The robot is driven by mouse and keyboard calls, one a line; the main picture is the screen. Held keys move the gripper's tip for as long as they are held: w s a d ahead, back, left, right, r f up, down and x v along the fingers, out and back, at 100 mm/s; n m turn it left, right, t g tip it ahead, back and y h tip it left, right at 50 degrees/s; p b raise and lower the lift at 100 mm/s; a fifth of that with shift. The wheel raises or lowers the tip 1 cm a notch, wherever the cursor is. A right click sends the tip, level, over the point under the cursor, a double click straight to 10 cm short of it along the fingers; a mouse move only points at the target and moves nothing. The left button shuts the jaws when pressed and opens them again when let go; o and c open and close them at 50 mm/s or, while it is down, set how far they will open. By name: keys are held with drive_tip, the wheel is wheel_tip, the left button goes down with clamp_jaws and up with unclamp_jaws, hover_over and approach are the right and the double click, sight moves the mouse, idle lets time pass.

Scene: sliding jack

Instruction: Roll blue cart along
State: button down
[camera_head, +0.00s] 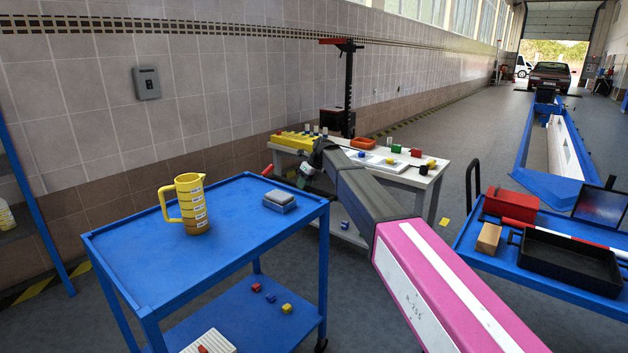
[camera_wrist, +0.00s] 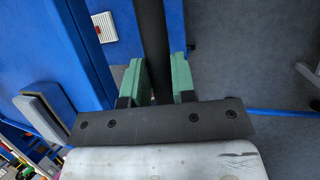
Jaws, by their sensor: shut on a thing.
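The blue cart (camera_head: 130,262) stands at the left in the head view, with a flat top, legs and a lower shelf. Its blue parts also fill the left of the wrist view (camera_wrist: 40,50). My gripper (camera_wrist: 160,82) has green fingers closed on a dark bar (camera_wrist: 153,35), which looks like the cart's handle. In the head view my gripper (camera_head: 302,177) is at the cart's far right corner, and its grip there is mostly hidden. A yellow measuring jug (camera_head: 190,205) and a grey-blue box (camera_head: 279,201) stand on the cart top.
A white worktable (camera_head: 425,180) with small parts is just behind my gripper. Another blue cart (camera_head: 490,262) with a red box (camera_head: 510,205) and black tray (camera_head: 568,262) stands right. A tiled wall (camera_head: 90,110) bounds the left. Grey floor (camera_head: 440,125) is open beyond the worktable.

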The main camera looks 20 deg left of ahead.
drive_tip(key=shift+s+a, duration=0.25)
drive_tip(key=shift+s, duration=0.45)
drive_tip(key=shift+s+a, duration=0.25)
drive_tip(key=shift+s, duration=0.4)
drive_tip(key=c, duration=0.9)
unclamp_jaws()
drive_tip(key=shift+s, duration=0.15)
drive_tip(key=shift+c, duration=0.2)
drive_tip(key=v, duration=1)
drive_tip(key=shift+d+r, duration=0.1)
drive_tip(key=shift+r, duration=0.25)
